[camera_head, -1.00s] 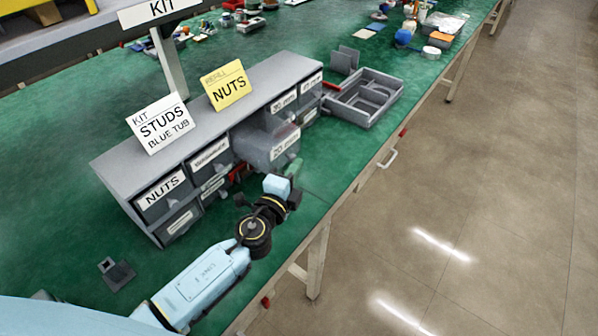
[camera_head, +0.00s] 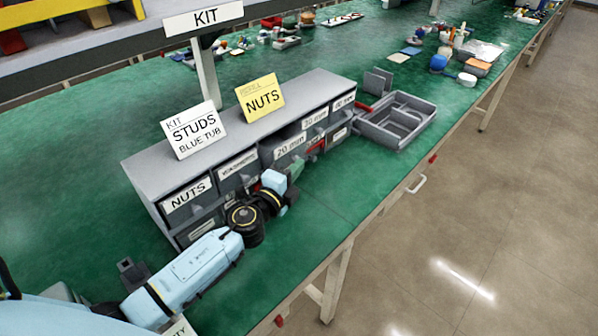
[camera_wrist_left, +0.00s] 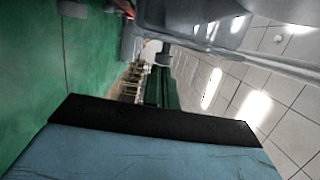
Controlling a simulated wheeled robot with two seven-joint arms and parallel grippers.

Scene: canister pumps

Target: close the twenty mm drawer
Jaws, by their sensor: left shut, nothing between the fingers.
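The twenty mm drawer (camera_head: 290,148) is in the grey cabinet (camera_head: 222,128) in the head view. My left gripper (camera_head: 297,168) is shut and empty, close in front of the drawer's lower part. I cannot tell whether it touches it. My arm hides part of the lower drawers. In the left wrist view, a blurred grey surface (camera_wrist_left: 190,18) is close by at the top. My right gripper is not in view.
An open grey divided tray (camera_head: 398,120) stands right of the cabinet. Signs reading STUDS (camera_head: 194,131) and NUTS (camera_head: 261,98) stand on top of the cabinet. The green bench (camera_head: 345,190) is clear in front, up to its right edge.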

